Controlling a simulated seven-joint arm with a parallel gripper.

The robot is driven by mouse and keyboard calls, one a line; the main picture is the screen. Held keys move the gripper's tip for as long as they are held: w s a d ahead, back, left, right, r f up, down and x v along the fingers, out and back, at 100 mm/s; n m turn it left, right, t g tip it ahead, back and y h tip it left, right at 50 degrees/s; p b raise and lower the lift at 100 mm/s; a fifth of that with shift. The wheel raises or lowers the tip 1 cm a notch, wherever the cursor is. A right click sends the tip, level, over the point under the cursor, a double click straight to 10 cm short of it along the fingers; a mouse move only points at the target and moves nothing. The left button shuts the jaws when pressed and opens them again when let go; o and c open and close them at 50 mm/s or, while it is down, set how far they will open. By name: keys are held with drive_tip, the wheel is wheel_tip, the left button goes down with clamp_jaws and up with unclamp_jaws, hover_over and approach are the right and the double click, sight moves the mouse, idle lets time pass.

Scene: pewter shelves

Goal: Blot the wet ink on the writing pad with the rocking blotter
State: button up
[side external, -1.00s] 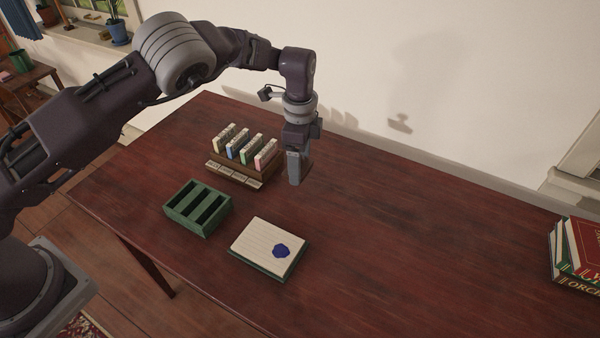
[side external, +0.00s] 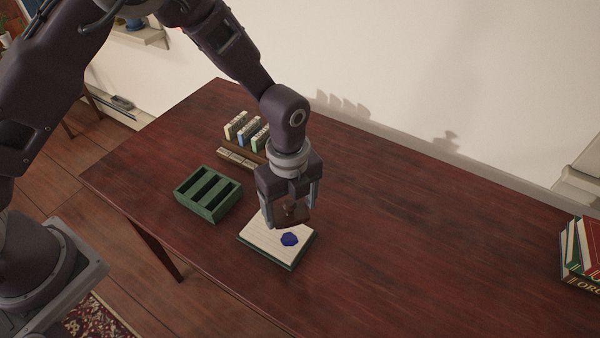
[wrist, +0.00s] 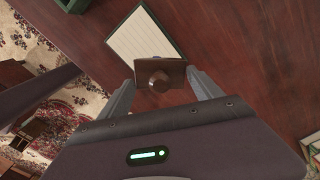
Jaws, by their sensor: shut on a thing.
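The writing pad (side external: 262,243) lies on the table with lined cream paper and a green edge. A dark blue wet ink blot (side external: 289,239) sits on its right part. My gripper (side external: 289,219) is shut on the rocking blotter (side external: 293,212), a brown block with a round knob. The blotter is over the pad's far edge, just behind the blot; I cannot tell whether it touches the paper.
A green slotted tray (side external: 208,193) stands left of the pad. A wooden rack with several pale, colour-edged blocks (side external: 240,128) stands behind, partly hidden by my arm. Books (side external: 580,250) lie at the far right. The table (side external: 420,240) is clear right of the pad.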

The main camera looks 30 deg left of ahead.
sight(290, 224)
drive_tip(key=shift+s+d+m, duration=0.2)
drive_tip(key=shift+s+m, duration=0.1)
drive_tip(key=shift+s, duration=0.2)
drive_tip(key=shift+s+f, duration=0.1)
drive_tip(key=shift+f, duration=2.85)
drive_tip(key=shift+f, duration=0.55)
drive_tip(key=shift+r, duration=3.55)
